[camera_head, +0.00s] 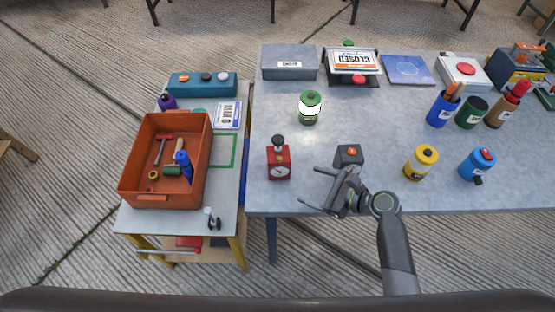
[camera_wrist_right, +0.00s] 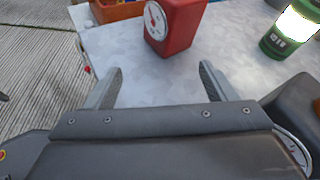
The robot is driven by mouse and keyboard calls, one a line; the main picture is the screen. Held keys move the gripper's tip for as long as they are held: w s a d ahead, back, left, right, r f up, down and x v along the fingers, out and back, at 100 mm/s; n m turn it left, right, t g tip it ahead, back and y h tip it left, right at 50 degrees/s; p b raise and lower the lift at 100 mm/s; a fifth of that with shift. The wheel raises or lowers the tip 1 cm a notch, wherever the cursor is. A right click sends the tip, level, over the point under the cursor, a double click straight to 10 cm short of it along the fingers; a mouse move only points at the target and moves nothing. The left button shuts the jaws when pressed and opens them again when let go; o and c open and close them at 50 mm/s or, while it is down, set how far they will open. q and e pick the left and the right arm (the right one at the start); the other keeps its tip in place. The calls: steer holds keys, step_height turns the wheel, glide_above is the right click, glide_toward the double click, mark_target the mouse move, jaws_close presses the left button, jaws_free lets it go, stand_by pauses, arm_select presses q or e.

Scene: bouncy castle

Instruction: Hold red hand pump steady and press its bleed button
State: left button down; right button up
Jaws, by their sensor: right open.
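The red hand pump (camera_head: 279,163) stands upright near the front left of the grey table, with a dark knob on top and a white dial on its front. In the right wrist view its red body (camera_wrist_right: 178,24) is ahead of the fingers, with the top cut off. I cannot make out its bleed button for certain. My right gripper (camera_head: 314,195) is open and empty, to the right of the pump and nearer the table's front edge. It also shows in the right wrist view (camera_wrist_right: 160,85), its two fingers apart with bare tabletop between them. My left gripper is not in view.
A dark box with an orange button (camera_head: 350,153) stands close behind my right gripper. A green canister (camera_head: 309,109) stands behind the pump. Yellow (camera_head: 421,163) and blue (camera_head: 476,164) containers stand to the right. An orange bin (camera_head: 127,182) is on the left cart. The table's middle is clear.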

mark_target(286, 168)
steer(key=shift+w+a+r+m+y, duration=0.2)
steer(key=shift+w+a+m, duration=0.05)
steer(key=shift+w+m, duration=0.35)
steer(key=shift+w+a+r+m+y, duration=0.15)
steer(key=shift+w+a+m+y, duration=0.1)
steer(key=shift+w+m, duration=0.3)
steer(key=shift+a+t, duration=0.1)
steer(key=shift+t, duration=0.2)
steer(key=b+x, duration=0.4)
steer(key=x, duration=0.2)
steer(key=shift+a+f, duration=0.1)
steer(key=shift+f, duration=0.15)
steer(key=shift+r+x, duration=0.2)
steer(key=shift+x, duration=1.65)
steer(key=shift+c, duration=0.4)
jaws_close()
